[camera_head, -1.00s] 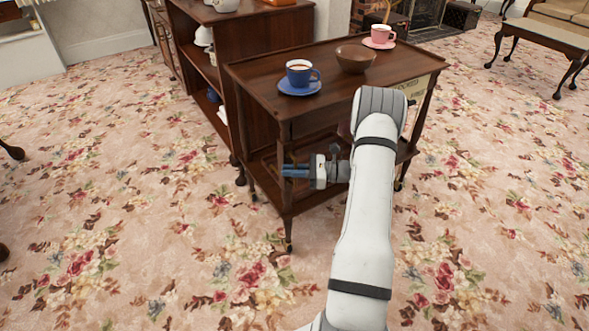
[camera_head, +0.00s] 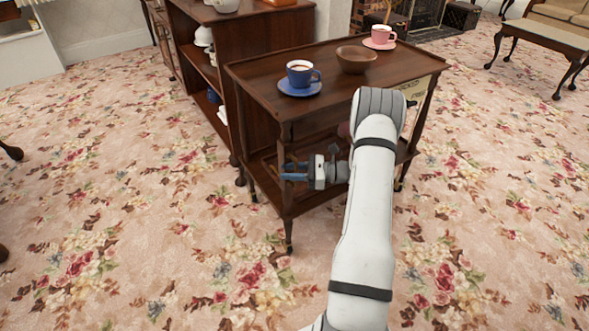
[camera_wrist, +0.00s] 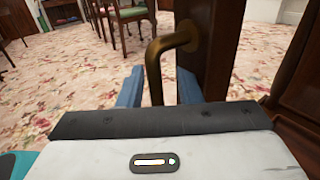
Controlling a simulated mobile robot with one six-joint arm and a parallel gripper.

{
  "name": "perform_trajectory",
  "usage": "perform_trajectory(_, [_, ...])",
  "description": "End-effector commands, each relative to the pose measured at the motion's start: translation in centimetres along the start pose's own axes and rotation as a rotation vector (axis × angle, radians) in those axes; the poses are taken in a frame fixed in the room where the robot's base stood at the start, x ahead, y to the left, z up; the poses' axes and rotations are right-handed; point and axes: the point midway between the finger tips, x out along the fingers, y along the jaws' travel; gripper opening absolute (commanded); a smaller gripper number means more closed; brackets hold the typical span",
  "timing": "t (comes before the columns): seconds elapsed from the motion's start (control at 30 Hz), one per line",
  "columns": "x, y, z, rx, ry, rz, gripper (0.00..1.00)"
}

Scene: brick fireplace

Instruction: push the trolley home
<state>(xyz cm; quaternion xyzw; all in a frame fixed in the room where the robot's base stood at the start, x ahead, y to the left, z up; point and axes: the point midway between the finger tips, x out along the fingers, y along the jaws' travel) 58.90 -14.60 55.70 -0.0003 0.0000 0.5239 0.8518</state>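The trolley (camera_head: 330,90) is a dark wooden two-tier cart standing beside a bookcase. On its top are a blue cup on a blue saucer (camera_head: 300,88), a brown bowl (camera_head: 356,59) and a pink cup on a saucer (camera_head: 380,44). My gripper (camera_head: 288,171) is by the trolley's near end, below the top and close to the near leg. In the wrist view, a bent brass handle (camera_wrist: 155,68) on a dark wooden post (camera_wrist: 212,45) stands between the blue fingers of my gripper (camera_wrist: 160,88). The fingers are apart, with gaps beside the handle. My arm hides part of the trolley's right side.
The dark bookcase (camera_head: 250,35) stands close behind and left of the trolley. A small table (camera_head: 540,38) and a sofa are at the upper right. The flowered carpet is clear at the left front and right. Chairs (camera_wrist: 130,15) show in the wrist view.

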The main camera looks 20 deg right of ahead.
Motion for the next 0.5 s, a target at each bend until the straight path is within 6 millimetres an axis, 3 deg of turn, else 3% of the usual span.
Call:
perform_trajectory(0.17, [-1.2,-0.1,0.1,0.001,0.0,-0.004,0.32])
perform_trajectory(0.5, [-6.6,-0.2,0.1,-0.001,0.001,-0.004,0.32])
